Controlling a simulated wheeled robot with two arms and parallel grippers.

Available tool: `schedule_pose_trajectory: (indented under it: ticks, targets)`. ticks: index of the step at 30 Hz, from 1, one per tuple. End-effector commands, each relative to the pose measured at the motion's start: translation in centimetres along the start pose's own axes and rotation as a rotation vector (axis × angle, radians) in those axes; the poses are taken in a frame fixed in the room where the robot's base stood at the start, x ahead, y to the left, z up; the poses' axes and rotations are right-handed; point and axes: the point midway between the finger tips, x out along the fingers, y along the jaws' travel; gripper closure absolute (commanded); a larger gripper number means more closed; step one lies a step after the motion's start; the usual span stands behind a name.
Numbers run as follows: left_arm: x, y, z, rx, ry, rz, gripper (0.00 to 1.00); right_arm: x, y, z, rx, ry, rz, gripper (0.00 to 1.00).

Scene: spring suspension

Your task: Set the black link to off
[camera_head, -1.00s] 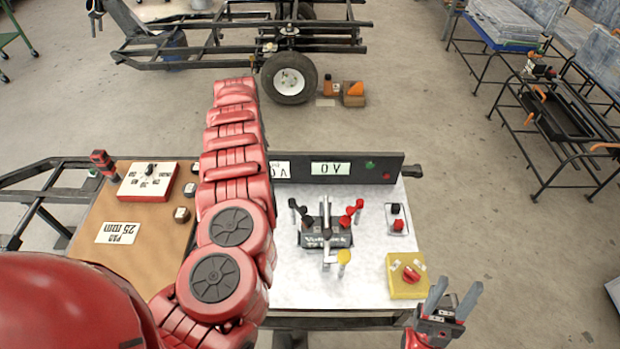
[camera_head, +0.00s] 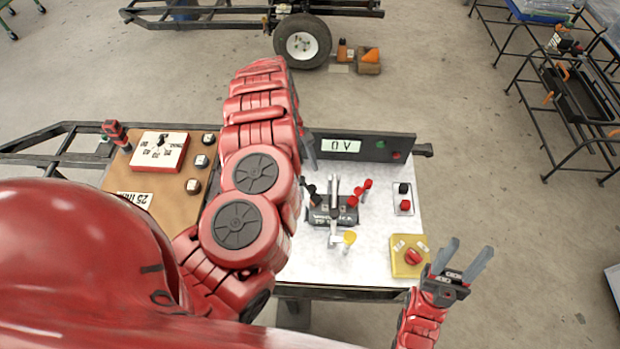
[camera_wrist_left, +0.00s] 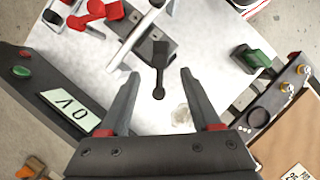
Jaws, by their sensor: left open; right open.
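The black link (camera_wrist_left: 159,66) shows in the left wrist view, its black handle end pointing toward my wrist. It belongs to the switch block (camera_head: 333,211) on the white bench top; in the head view its black parts (camera_head: 313,196) lie close to my left arm. My left gripper (camera_wrist_left: 160,74) is open, with one finger on each side of the link in the picture. I cannot tell whether it touches. In the head view my arm hides most of that gripper. My right gripper (camera_head: 472,258) is open and empty, off the bench's right front corner.
Red links (camera_head: 360,190) sit on the block's other side, with a metal lever between.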

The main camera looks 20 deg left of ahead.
Motion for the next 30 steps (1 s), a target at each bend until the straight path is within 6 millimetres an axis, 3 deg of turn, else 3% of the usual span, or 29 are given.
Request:
schedule_pose_trajectory:
  ticks: [3,9,21,30]
  targets:
    - [2.4,-0.2,0.1,0.001,-0.002,-0.007,0.36,0.7,0.0,-0.1,0.0,0.0,0.0,0.5]
    - [4.7,-0.1,0.0,0.001,0.0,-0.004,0.36,1.0,0.1,-0.2,0.0,0.0,0.0,0.5]
    - [5.4,0.1,0.0,0.003,0.0,0.001,0.36,1.1,0.1,-0.2,0.0,0.0,0.0,0.5]
    - [5.4,0.1,0.0,0.002,0.0,0.001,0.9,1.1,0.1,-0.2,0.0,0.0,0.0,0.5]
